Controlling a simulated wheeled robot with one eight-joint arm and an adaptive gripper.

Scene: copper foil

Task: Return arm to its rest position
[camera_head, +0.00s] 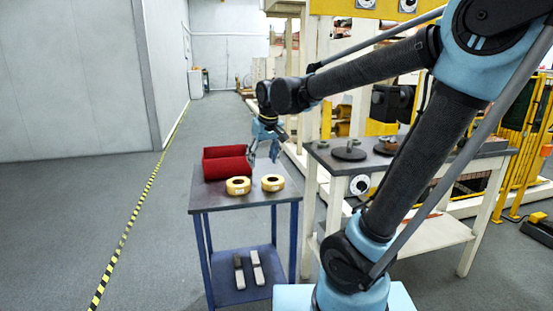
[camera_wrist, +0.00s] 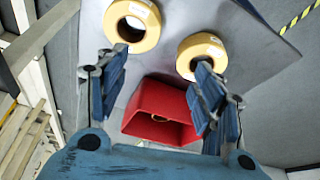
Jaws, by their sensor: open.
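My gripper (camera_head: 264,151) hangs at the end of my arm, above the back right part of a small blue-legged table (camera_head: 214,203). In the wrist view my gripper (camera_wrist: 158,95) has its two blue fingers spread wide apart, with nothing held between them. Below the gap between the fingers lies a red box (camera_head: 226,162), which also shows in the wrist view (camera_wrist: 177,95).
Two yellow tape rolls (camera_head: 238,186) (camera_head: 273,183) lie on the tabletop near the box. Two small bars (camera_head: 257,268) lie on the lower shelf. A workbench (camera_head: 400,163) with dark round parts stands to the right. The floor on the left is clear.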

